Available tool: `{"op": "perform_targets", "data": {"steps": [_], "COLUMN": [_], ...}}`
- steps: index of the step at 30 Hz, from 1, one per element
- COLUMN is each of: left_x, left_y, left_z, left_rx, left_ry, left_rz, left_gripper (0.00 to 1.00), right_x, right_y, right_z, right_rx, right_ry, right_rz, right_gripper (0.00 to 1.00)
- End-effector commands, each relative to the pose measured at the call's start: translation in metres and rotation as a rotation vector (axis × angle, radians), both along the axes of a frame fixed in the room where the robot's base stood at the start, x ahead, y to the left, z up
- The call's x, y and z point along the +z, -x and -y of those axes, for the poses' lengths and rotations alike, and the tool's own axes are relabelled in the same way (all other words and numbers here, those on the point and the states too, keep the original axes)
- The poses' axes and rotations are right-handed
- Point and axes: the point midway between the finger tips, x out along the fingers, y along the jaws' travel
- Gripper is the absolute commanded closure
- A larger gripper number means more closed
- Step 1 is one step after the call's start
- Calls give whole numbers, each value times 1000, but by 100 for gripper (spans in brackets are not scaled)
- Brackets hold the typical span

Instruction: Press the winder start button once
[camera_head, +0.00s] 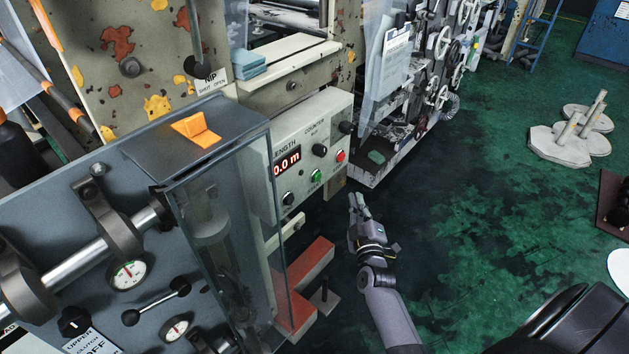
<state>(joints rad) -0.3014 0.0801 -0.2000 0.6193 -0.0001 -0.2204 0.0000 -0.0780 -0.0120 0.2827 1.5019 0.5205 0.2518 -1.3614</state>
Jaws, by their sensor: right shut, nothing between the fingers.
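A grey control panel (297,172) faces right on the front of the machine, below a flat ledge. It carries a red digital display (287,162) that reads 0.0 m, under the words length counter. A green button (317,175) sits at its lower middle and a red button (340,156) near its right edge; the small lettering is too small to read surely. My right gripper (358,200) is shut and empty, to the right of and lower in the picture than the green button, apart from the panel. My left gripper is out of view.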

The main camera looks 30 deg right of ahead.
Motion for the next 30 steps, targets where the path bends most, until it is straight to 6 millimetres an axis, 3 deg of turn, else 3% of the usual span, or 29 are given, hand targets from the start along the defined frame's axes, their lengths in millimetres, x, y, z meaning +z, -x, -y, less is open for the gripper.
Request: {"op": "perform_targets", "data": {"steps": [11,24,30], "left_x": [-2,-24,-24], "left_y": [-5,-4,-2], "left_z": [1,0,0], "left_rx": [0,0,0], "left_ry": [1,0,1], "left_rz": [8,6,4], "left_gripper": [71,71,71], "right_x": [-1,-2,-1], "right_y": [-5,-57,-75], "right_z": [-2,-24,-31], "right_rx": [1,2,0], "right_ry": [-3,-5,-3], "right_rz": [0,2,0], "right_gripper": [100,100,100]}}
